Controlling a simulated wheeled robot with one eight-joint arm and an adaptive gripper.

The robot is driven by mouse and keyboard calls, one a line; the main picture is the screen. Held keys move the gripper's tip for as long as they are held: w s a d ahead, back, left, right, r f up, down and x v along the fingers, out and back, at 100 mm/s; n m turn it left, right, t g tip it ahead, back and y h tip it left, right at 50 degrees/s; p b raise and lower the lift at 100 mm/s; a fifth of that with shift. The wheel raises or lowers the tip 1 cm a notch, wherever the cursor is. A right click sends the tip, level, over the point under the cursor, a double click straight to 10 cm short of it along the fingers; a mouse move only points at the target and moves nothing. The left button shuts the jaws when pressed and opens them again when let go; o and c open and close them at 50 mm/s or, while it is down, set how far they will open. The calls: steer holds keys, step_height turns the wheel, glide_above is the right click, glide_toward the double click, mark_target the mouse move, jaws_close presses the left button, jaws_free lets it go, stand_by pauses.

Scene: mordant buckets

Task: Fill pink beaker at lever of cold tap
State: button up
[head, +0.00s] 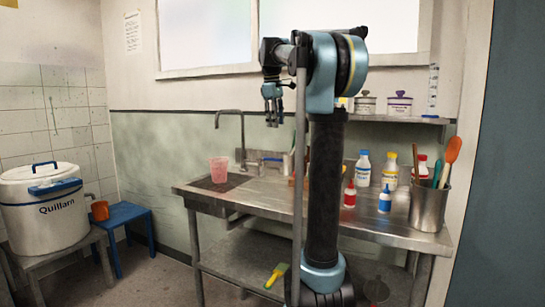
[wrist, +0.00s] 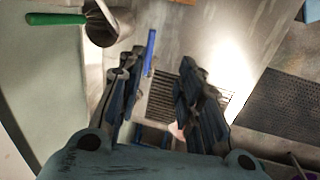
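The pink beaker (head: 218,170) stands upright on a dark mesh patch at the left end of the steel bench. A tall metal tap (head: 242,135) with a bent spout rises at the back of the bench, right of the beaker. Its lever is too small to tell in the head view. My gripper (head: 272,105) hangs above the bench, higher than the beaker and right of it. In the wrist view its fingers (wrist: 161,95) are apart with nothing between them. A small pink patch (wrist: 177,130) shows partly behind the fingers; I cannot tell if it is the beaker.
Bottles (head: 363,168) and a utensil pot (head: 430,207) stand on the right of the steel bench (head: 265,190). A shelf (head: 395,118) holds lidded jars.

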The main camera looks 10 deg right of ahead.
steer(key=w, duration=0.2)
glide_toward(271, 159)
steer(key=d+f, duration=0.1)
steer(key=f, duration=0.1)
steer(key=d+f, duration=0.1)
steer(key=f, duration=0.2)
steer(key=d+f, duration=0.1)
steer(key=f, duration=0.1)
steer(key=shift+w+d+f, duration=0.15)
steer(key=shift+f, duration=0.15)
steer(key=shift+c, duration=0.3)
jaws_close()
